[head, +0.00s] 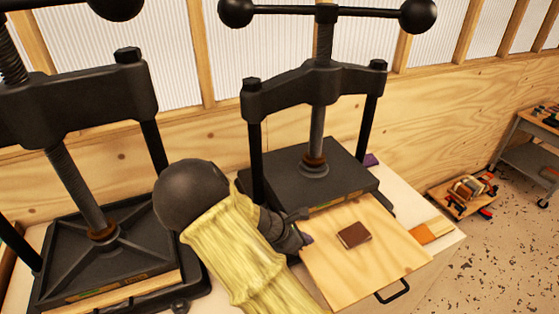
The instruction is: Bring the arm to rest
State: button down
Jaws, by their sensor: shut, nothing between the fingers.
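My gripper (303,226) is in the middle of the head view, at the end of my arm in its yellow sleeve. It is dark, shut and empty. It sits at the left edge of a light wooden board (352,272), in front of the right-hand press. I cannot tell whether it touches the board. A small brown block (354,235) lies on the board, to the right of the gripper and apart from it.
A black screw press (312,172) stands behind the board, and another press (70,262) stands on the left. An orange piece (425,234) lies right of the board. A low wooden dolly (462,193) and a cart (528,150) stand on the floor at right. The speckled floor is open there.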

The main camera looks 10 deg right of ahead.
jog(key=s+r+m+y+b, duration=0.1)
jog(key=s+r+m+y, duration=0.3)
jog(key=s+m, duration=0.3)
jog(key=s+r+m+y+b, duration=0.1)
jog(key=s+r+m+y, duration=0.3)
jog(key=m, duration=1)
jog(key=s+a+r, duration=0.1)
jog(key=s+r, duration=0.1)
jog(key=s, duration=0.1)
jog(key=shift+y, duration=0.3)
